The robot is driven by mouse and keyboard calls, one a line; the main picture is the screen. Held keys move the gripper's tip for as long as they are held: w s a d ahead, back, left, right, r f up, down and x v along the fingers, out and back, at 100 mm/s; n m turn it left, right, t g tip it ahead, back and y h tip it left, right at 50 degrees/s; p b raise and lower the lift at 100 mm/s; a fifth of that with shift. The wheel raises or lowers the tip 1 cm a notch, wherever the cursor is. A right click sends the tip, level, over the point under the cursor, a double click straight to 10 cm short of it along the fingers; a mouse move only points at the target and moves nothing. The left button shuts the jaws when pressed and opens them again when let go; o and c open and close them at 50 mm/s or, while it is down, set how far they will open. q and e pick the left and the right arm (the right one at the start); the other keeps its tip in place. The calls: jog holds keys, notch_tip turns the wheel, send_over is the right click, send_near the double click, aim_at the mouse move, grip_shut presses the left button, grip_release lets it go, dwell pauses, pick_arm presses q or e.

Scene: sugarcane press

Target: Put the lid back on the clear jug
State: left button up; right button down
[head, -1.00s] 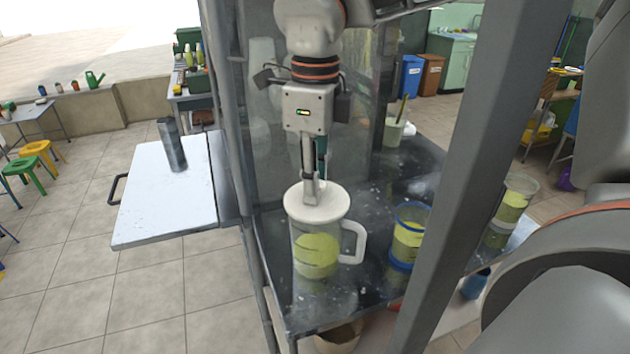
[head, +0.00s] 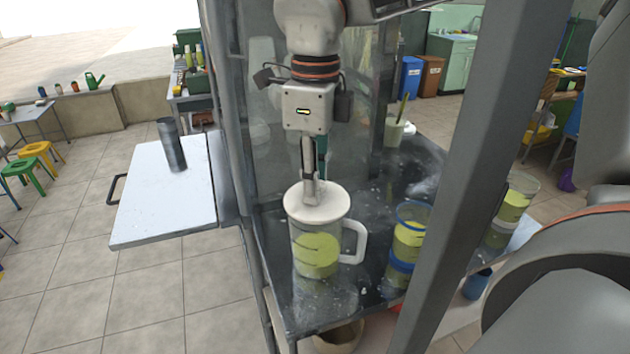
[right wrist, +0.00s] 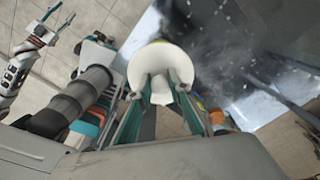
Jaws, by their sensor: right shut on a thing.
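The clear jug (head: 316,252) stands on the dark metal counter, holding yellow-green juice, its white handle to the right. The white round lid (head: 317,204) sits over the jug's mouth, roughly level; whether it is fully seated I cannot tell. My right gripper (head: 312,190) comes down from above and is shut on the lid's knob. In the right wrist view the lid (right wrist: 160,57) shows between the fingers and hides most of the jug.
Blue-rimmed juice containers (head: 408,235) stand right of the jug. A pale cup (head: 393,132) stands farther back. A grey post (head: 470,170) crosses the foreground. A white side table (head: 165,205) at the left bears a dark cylinder (head: 171,145).

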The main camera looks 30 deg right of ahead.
dwell(0.9)
jog(key=c, duration=1.8)
grip_release()
jog(key=shift+o, duration=0.5)
jog(key=o, duration=0.4)
jog(key=shift+r, duration=0.1)
jog(key=shift+r+p, duration=2.15)
jog(key=shift+r, duration=1.25)
